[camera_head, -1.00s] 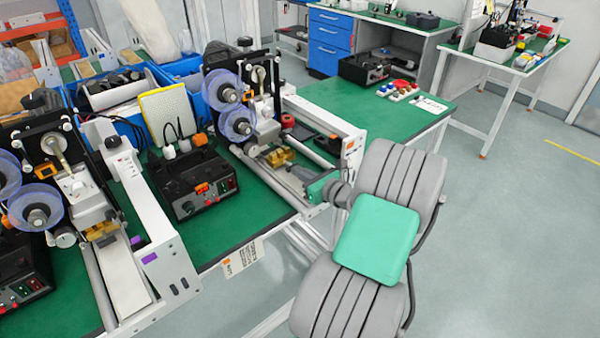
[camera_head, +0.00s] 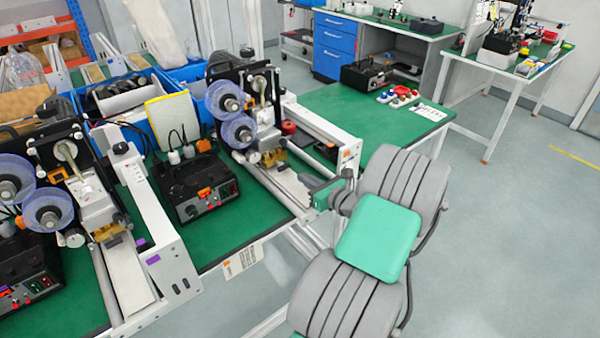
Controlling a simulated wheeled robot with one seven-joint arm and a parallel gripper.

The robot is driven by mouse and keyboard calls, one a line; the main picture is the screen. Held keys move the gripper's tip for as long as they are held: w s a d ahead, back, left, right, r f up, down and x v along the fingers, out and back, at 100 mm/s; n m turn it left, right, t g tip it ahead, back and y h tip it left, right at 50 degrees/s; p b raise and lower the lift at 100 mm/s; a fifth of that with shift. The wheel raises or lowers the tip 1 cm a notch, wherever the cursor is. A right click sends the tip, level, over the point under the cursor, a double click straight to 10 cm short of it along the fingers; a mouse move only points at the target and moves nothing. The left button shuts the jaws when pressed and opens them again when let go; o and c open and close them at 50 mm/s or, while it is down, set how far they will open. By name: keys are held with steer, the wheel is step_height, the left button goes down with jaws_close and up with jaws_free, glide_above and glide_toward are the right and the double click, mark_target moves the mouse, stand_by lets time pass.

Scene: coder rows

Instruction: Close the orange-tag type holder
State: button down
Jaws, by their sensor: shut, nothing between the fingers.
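The orange-tag coder (camera_head: 258,100) stands on the green bench in the middle, with an orange tag (camera_head: 348,154) on the end of its white rail. Its type holder, a small brass block (camera_head: 273,157), sits low beneath the coder head, close against it. It is small, and I cannot tell whether it is fully seated. My gripper (camera_head: 307,181) is shut and empty. It is to the right of and below the brass block, over the near end of the rail, apart from the block. The arm partly hides the rail end.
A purple-tag coder (camera_head: 70,180) with its own brass block (camera_head: 108,232) stands at the left. A black control box (camera_head: 197,187) sits between the coders. A blue crate (camera_head: 185,95) is behind. Open floor (camera_head: 510,250) lies at the right.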

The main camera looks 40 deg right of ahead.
mark_target(300, 191)
steer(key=v, duration=0.6)
steer(key=shift+s+a, duration=0.1)
steer(key=shift+s, duration=0.25)
steer(key=shift+a+r+g+p, duration=0.1)
steer(key=shift+r+g+p, duration=0.2)
steer(key=shift+r+p, duration=0.35)
steer(key=shift+w+g+p, duration=0.15)
steer(key=shift+g+p, duration=0.35)
steer(key=shift+p, duration=0.75)
steer(key=shift+w+f, duration=0.3)
steer(key=shift+f, duration=0.55)
steer(key=x, duration=0.8)
steer(key=shift+w+a+f+p, duration=0.1)
steer(key=shift+w+f+p, duration=0.05)
steer(key=shift+f+p, duration=0.15)
steer(key=w, duration=0.2)
steer(key=w+p, duration=0.1)
steer(key=w, duration=0.1)
steer(key=shift+d+r, duration=0.2)
steer(key=shift+w+d, duration=0.1)
steer(key=shift+w, duration=0.25)
